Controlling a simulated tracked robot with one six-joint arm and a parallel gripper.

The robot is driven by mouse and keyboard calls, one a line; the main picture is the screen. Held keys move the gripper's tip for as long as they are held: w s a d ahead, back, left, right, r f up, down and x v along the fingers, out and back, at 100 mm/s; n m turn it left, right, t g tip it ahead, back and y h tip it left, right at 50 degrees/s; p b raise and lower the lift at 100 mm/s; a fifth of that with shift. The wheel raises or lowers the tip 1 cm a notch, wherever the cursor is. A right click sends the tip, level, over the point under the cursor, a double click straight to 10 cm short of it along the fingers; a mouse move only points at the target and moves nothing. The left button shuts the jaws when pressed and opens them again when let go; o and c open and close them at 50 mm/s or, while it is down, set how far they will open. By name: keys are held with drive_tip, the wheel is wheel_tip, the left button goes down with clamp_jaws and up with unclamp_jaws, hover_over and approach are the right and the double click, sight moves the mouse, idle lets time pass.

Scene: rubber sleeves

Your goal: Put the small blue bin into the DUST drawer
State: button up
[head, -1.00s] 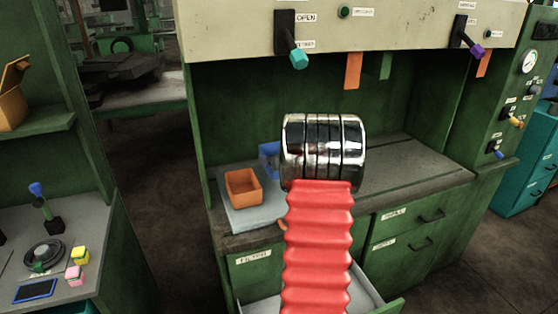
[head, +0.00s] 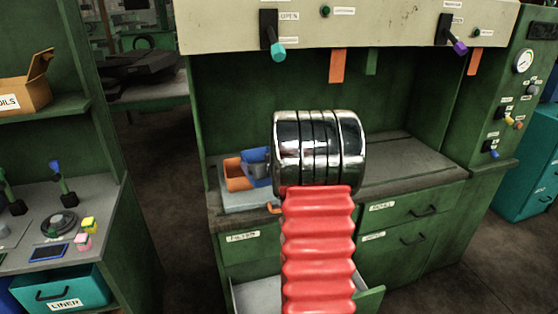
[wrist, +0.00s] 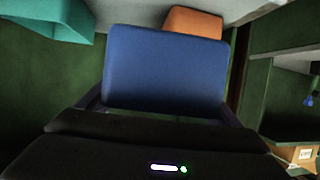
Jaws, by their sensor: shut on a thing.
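The small blue bin (head: 250,160) shows left of my chrome wrist in the head view, overlapping an orange bin behind it. It fills the middle of the wrist view (wrist: 165,70). My gripper (wrist: 165,105) is shut on it, with dark fingers at its left and right sides. In the head view my wrist and red sleeve hide most of the gripper and part of the bin. The bin seems held above the pale tray. An open drawer (head: 255,294) with a grey inside lies low in the head view, partly behind my sleeve. I cannot read its label.
The orange bin (head: 237,176) sits on the pale tray (head: 240,202) at the bench's left. Closed drawers (head: 408,236) lie at right. A hood with levers (head: 278,50) overhangs the bench. A side bench (head: 25,230) stands left. The bench's right side is clear.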

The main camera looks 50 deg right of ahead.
drive_tip(key=w+a+f+n+y, duration=0.1)
drive_tip(key=w+a+y, duration=0.15)
drive_tip(key=a, duration=1.05)
drive_tip(key=w+a+n+y, duration=0.1)
drive_tip(key=w+a+n, duration=0.15)
drive_tip(key=a, duration=1.05)
drive_tip(key=s+a+f+y, duration=0.1)
drive_tip(key=s+a, duration=0.1)
drive_tip(key=a, duration=0.8)
drive_tip(key=s+a+f+n+t+y, duration=0.1)
drive_tip(key=s+a, duration=0.1)
drive_tip(key=a, duration=0.8)
drive_tip(key=shift+s+a+f, duration=0.2)
drive_tip(key=shift+a+f, duration=0.1)
drive_tip(key=shift+f, duration=0.1)
